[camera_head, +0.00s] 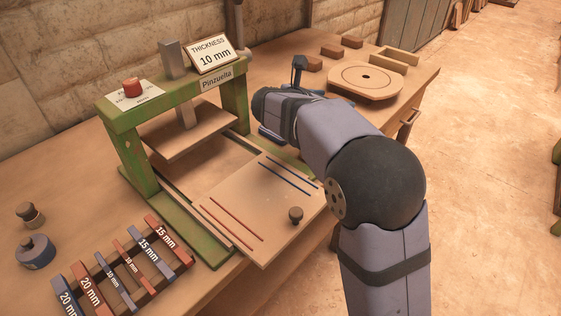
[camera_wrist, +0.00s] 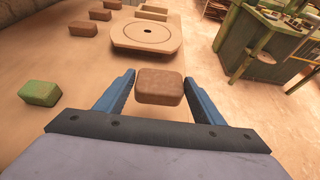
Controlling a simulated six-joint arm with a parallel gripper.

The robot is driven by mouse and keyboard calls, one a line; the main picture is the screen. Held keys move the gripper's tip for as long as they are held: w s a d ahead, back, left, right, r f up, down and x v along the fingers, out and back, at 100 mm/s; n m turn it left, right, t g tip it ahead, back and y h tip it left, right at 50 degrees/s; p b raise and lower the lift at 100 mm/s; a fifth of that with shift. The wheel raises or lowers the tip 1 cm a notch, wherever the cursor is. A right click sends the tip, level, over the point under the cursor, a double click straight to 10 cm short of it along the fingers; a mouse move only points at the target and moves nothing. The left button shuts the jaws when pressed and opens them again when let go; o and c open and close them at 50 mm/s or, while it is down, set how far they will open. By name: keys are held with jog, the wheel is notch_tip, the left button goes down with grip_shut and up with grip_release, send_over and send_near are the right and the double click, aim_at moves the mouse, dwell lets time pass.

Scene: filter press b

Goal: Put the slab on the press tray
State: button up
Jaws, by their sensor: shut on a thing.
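A brown rounded slab (camera_wrist: 160,91) is held between the blue fingers of my gripper (camera_wrist: 159,77) in the wrist view. In the head view my own arm hides the held slab and most of the gripper; one blue finger shows beyond the wrist. The press tray (camera_head: 225,207) is a flat wooden board that sticks out at the front of the green press (camera_head: 118,122). It is bare except for two red lines, two blue lines and a dark knob near its front edge.
Several brown slabs (camera_head: 331,50), a green slab (camera_wrist: 40,92) and a board with a round disc (camera_head: 365,80) lie on the bench. A sign on the press reads "THICKNESS 10 mm" (camera_head: 213,53). Labelled red and blue bars (camera_head: 120,265) lie at the front left.

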jog(key=s+a+p, duration=0.4)
jog(key=a+p, duration=0.3)
jog(key=a, duration=0.2)
notch_tip(320, 180, up, 5)
jog(key=p, duration=1.9)
send_over(254, 202)
jog(key=shift+f+p, duration=0.95)
jog(key=shift+f, duration=4.05)
jog(key=shift+f, duration=0.15)
jog(key=o, duration=1.2)
jog(key=shift+o, duration=0.2)
